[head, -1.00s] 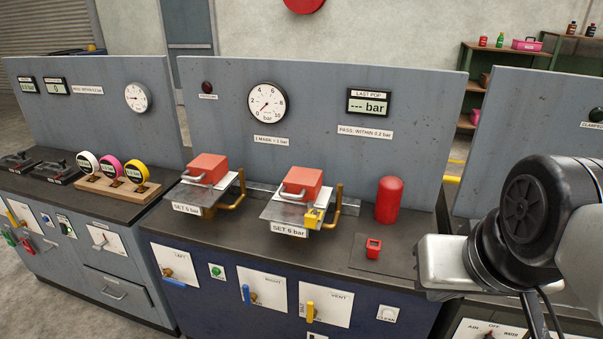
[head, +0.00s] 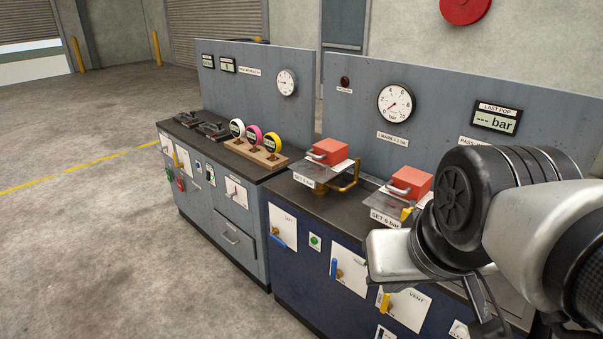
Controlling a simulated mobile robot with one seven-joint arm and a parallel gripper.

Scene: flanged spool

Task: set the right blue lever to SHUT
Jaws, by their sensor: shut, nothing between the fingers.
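The right blue lever (head: 333,268) hangs straight down on its white plate, on the front of the navy cabinet. Its brass-coloured pivot is beside its upper part. My arm's wrist links cover the area just right of this plate. The left blue lever (head: 279,241) lies slanted on the plate marked LEFT. A yellow lever (head: 385,302) stands near vertical on the plate marked VENT, partly behind my arm. The SHUT marking is too small to read. My gripper's fingers cannot be made out in the head view.
Two red blocks (head: 328,150) sit on metal plates on the navy bench. A gauge (head: 396,103) and a display (head: 496,117) are on the panel behind. A grey bench (head: 215,203) with coloured dials stands at left. Open floor (head: 100,240) lies in front.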

